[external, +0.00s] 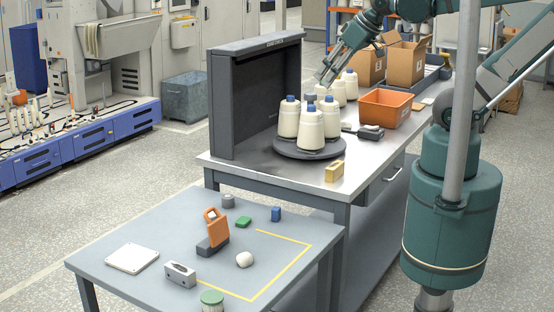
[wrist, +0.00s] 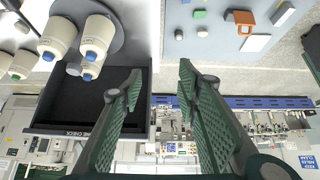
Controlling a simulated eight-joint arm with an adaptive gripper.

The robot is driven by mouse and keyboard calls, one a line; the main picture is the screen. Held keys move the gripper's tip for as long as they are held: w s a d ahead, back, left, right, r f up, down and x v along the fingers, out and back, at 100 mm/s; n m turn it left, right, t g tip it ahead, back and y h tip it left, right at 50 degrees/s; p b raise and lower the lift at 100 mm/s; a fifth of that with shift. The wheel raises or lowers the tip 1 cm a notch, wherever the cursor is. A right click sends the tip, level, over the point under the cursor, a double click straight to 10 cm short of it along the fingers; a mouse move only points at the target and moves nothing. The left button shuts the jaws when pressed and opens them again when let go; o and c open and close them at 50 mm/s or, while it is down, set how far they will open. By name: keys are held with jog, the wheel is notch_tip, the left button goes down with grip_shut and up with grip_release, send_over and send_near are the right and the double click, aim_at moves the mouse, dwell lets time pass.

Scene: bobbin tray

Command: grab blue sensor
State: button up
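The blue sensor (external: 276,214) is a small upright blue block on the grey-blue front table (external: 160,225), near its far right corner. My gripper (external: 327,76) is high above the workbench, over the cones and well away from the sensor. In the wrist view its two green fingers (wrist: 158,80) are spread apart with nothing between them.
A green block (external: 244,222), grey cylinder (external: 228,201), orange scanner (external: 213,226) and white ball (external: 244,259) share the table. Cones (external: 310,127) stand on a round tray beside a dark panel (external: 255,95). An orange bin (external: 385,108) sits farther right.

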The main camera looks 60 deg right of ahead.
jog(key=n+g+h+b, duration=0.4)
jog(key=n+g+b, duration=0.2)
jog(key=n+b, duration=1.25)
send_near(276, 208)
jog(key=d+f+n+p, duration=0.1)
jog(key=p, duration=0.1)
jog(key=shift+w+a+f+n, duration=0.1)
jog(key=shift+f+n, duration=0.15)
jog(key=shift+f, duration=0.2)
jog(key=shift+w+a+f+n, duration=0.1)
jog(key=shift+f+n, duration=0.1)
jog(key=shift+f, duration=0.2)
jog(key=shift+b+x, duration=0.55)
jog(key=shift+x, duration=0.75)
